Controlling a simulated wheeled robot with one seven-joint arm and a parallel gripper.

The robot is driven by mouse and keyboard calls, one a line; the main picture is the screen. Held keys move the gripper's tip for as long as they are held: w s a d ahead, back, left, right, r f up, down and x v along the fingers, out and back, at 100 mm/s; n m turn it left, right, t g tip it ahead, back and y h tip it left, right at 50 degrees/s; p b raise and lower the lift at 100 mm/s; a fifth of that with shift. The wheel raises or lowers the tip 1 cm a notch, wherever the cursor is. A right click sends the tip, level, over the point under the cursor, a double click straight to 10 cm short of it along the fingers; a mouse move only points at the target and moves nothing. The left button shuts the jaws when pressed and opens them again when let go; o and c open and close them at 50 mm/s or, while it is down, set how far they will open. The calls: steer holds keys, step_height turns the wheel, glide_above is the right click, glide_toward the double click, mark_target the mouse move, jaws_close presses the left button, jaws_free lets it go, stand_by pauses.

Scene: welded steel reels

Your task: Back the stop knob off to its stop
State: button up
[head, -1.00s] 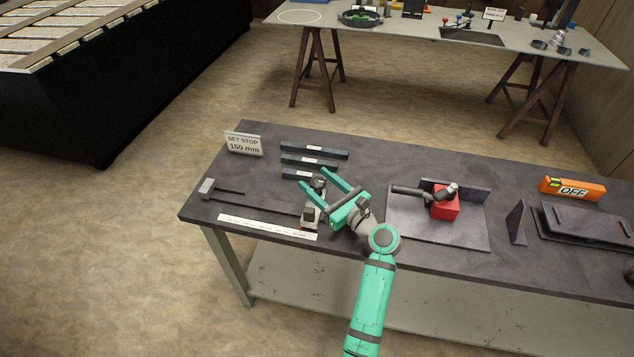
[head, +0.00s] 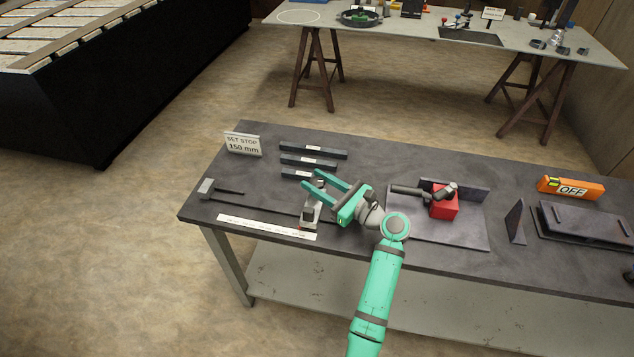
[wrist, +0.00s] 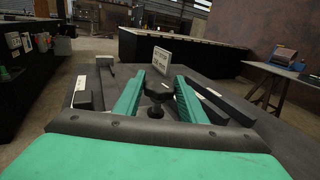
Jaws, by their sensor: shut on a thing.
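The stop knob (wrist: 157,91) shows dark between my fingers in the wrist view. In the head view it is mostly hidden by the fingers. My gripper (head: 312,179) reaches in from the right above the light grey stop block (head: 310,213), its two green fingers on either side of the knob, shut on it. The stop block stands at the right end of the white scale strip (head: 268,228). A small sign (head: 242,145) reading "SET STOP 150 mm" stands at the table's back left; it also shows beyond the fingers in the wrist view (wrist: 162,60).
Several dark labelled bars (head: 313,150) lie just behind the gripper. A grey end block (head: 206,187) is at the left. The table's front left is clear.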

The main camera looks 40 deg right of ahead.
mark_target(317, 181)
steer(key=shift+w+n+g+y, duration=0.1)
steer(key=shift+n+g+y, duration=0.55)
steer(key=shift+n+y, duration=0.6)
steer(key=shift+n+g+y, duration=0.65)
steer(key=shift+n+y, duration=0.1)
steer(key=shift+y, duration=0.9)
steer(key=o, duration=1.1)
steer(key=shift+c, duration=0.2)
steer(key=shift+r, duration=0.45)
step_height(317, 181, up, 3)
steer(key=shift+f, duration=0.2)
steer(key=s+a+r, duration=0.7)
steer(key=s+r, duration=0.2)
steer(key=s, duration=0.3)
steer(key=shift+a+r, duration=0.15)
steer(key=shift+r, duration=0.1)
